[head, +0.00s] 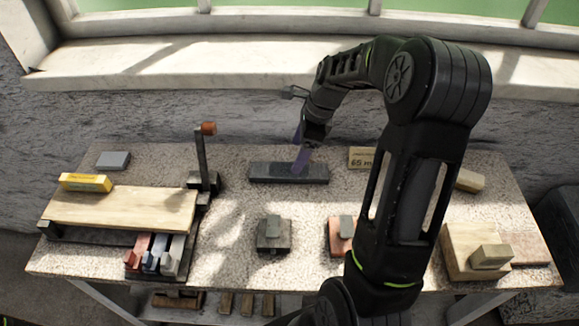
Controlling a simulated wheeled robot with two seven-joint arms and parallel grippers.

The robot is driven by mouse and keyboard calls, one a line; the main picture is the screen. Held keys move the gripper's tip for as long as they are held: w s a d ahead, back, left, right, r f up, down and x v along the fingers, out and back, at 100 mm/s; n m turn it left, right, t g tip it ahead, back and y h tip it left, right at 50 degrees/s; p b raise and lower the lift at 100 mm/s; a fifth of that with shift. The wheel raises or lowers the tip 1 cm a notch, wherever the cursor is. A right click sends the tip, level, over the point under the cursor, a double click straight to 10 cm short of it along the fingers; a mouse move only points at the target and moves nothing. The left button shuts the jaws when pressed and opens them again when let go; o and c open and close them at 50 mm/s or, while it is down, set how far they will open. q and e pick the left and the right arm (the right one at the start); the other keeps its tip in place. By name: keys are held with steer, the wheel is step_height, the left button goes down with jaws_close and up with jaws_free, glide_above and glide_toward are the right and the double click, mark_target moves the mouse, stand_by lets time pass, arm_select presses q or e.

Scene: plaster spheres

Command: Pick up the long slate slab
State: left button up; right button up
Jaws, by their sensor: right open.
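The long slate slab (264,174) lies flat on the speckled tabletop, at the middle towards the back. It is dark grey and runs left to right. My right arm comes up from the lower right and bends over the table. My left gripper is not in view.
Left are a wooden board (120,208), a yellow box (86,182) and an upright post (201,160) with an orange top. In front are small grey blocks on bases (273,246). A wooden block (462,250) sits at right.

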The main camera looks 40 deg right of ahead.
mark_target(289, 169)
steer(key=shift+x, duration=1.35)
steer(key=shift+d, duration=0.1)
steer(key=shift+p+x, duration=0.75)
steer(key=shift+x, duration=1.9)
steer(key=shift+w+d, duration=0.15)
steer(key=shift+d, duration=0.05)
jaws_close()
